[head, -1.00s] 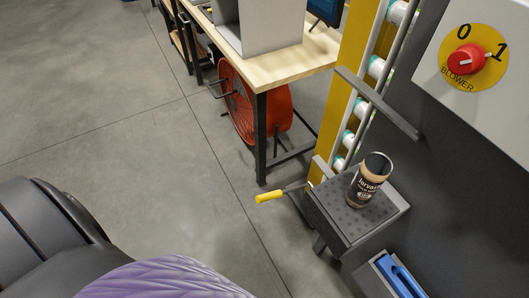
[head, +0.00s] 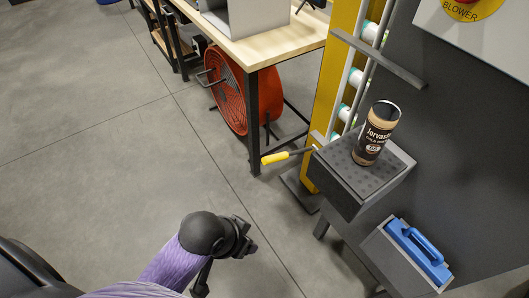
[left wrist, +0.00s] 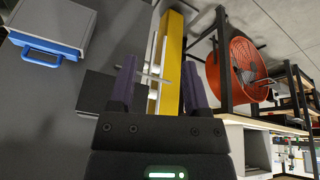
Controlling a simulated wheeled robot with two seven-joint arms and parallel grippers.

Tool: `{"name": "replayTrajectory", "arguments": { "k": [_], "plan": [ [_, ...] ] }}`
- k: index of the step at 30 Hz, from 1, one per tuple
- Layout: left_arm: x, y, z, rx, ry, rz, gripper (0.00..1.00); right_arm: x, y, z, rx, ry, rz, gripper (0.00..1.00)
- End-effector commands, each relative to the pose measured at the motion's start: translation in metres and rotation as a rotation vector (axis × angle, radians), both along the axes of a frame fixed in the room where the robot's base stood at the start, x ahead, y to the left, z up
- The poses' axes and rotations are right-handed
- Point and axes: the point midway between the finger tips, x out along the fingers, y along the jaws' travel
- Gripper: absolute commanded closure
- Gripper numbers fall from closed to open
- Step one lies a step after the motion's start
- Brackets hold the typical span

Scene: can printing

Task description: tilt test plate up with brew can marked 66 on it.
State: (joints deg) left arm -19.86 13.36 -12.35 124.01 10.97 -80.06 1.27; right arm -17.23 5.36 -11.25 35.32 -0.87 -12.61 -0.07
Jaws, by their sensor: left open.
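The brew can (head: 376,133) is dark with a tan top band and stands upright on the test plate. Its round number mark is too small to read surely. The test plate (head: 345,165) is a dark, dotted plate on a grey block at the machine's side and looks flat. A lever with a yellow grip (head: 275,158) sticks out to the left of the block. My left gripper (head: 243,238) is below and left of the yellow grip, apart from it. In the left wrist view its two fingers (left wrist: 160,88) are spread with nothing held between them. My right gripper is out of view.
A blue-handled tool (head: 418,248) sits in a grey holder below the plate. A yellow post (head: 335,80) with white rollers rises behind. A wooden table (head: 265,45) with a red fan (head: 228,92) under it stands at the back. The floor at left is clear.

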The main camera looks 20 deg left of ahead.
Motion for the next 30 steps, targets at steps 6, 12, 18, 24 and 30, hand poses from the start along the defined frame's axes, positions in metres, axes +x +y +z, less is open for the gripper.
{"name": "replayTrajectory", "arguments": {
  "k": [6, 12, 18, 24, 30],
  "plan": [
    [0.056, -0.024, 0.072, -0.085, -0.069, -0.262, 0.39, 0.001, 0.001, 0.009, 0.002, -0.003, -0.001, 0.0],
    [0.102, -0.004, 0.112, -0.092, -0.027, -0.352, 0.39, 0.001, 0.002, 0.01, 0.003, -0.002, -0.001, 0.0],
    [0.134, 0.031, 0.153, -0.116, 0.014, -0.294, 0.39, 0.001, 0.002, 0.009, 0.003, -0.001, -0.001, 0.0],
    [0.142, 0.025, 0.132, -0.129, 0.022, -0.284, 0.39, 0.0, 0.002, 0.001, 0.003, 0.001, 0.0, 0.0],
    [0.153, 0.007, 0.088, -0.128, 0.019, -0.284, 0.39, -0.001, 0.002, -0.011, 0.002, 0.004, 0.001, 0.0]
  ]
}}
